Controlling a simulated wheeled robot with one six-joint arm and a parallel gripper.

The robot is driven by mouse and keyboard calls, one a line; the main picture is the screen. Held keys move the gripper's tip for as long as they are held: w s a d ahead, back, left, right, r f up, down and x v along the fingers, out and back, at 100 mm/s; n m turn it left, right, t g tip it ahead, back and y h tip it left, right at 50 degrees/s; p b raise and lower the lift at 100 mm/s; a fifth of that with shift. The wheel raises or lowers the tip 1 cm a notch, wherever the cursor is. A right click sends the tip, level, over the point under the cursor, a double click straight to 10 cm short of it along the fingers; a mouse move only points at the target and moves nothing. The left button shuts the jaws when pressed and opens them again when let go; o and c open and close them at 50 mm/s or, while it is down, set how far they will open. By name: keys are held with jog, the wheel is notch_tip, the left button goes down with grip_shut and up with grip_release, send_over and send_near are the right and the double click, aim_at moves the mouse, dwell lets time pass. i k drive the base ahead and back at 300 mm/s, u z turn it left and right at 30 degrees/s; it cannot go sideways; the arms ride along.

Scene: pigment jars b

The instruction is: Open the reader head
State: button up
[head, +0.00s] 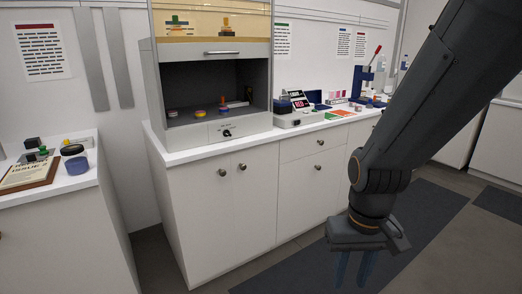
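A small bench instrument (300,117) with a pale base, a dark block on its left and a lit red display stands on the white counter right of the hood. It may be the reader; its head cannot be told apart clearly at this size. My gripper (354,270) hangs at the lower right, pointing down in front of the cabinets, well below and apart from the instrument. Its two blue fingers are spread with nothing seen between them; their tips are near the frame's bottom edge.
A grey hood (212,130) with its sash raised holds several small jars. A counter (165,155) runs along the wall, with a red-handled press (362,82) at right. A side table (60,192) at left bears jars and a clipboard. Floor before the cabinets is clear.

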aim_at(281, 107)
jog(key=i, duration=1)
jog(key=z, duration=0.4)
jog(key=i, duration=1.75)
jog(key=z, duration=0.15)
